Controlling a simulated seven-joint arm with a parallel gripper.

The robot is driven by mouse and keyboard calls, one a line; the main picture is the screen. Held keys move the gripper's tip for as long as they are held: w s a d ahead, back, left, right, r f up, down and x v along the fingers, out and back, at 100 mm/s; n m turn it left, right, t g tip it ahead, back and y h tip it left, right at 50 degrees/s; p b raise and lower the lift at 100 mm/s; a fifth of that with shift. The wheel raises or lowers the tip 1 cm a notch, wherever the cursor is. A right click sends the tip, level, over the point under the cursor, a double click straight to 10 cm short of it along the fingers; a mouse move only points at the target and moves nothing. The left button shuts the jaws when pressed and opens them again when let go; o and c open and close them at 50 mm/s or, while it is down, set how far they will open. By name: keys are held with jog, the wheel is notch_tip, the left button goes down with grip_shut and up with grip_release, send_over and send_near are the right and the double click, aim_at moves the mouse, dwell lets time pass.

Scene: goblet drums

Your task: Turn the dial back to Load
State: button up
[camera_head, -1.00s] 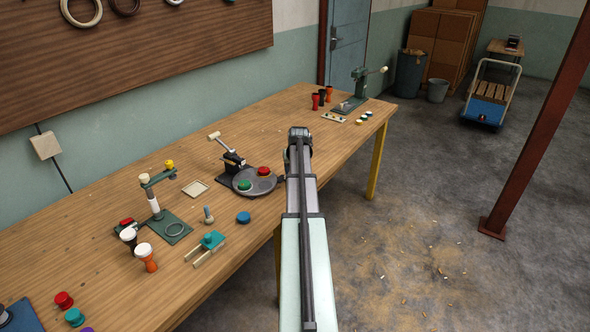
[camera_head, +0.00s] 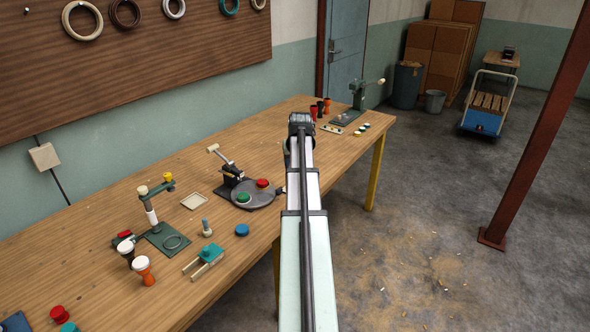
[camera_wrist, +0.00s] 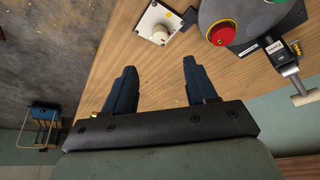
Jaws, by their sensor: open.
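My gripper (camera_wrist: 158,72) is open and empty. Its two dark blue fingers are apart, with the knob beyond their tips, roughly between them in the picture. In the head view my arm hides the gripper and the dial.
Beside the dial is a grey turntable (camera_head: 263,201) with a red disc (camera_head: 262,183) and a green disc (camera_head: 243,197). A lever press (camera_head: 229,170) stands behind it. A blue disc (camera_head: 242,230) and a green clamp (camera_head: 205,259) lie nearer. The table's front edge runs under my arm.

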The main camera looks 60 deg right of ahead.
jog(key=shift+s+a+r, duration=0.2)
jog(key=shift+r, duration=0.45)
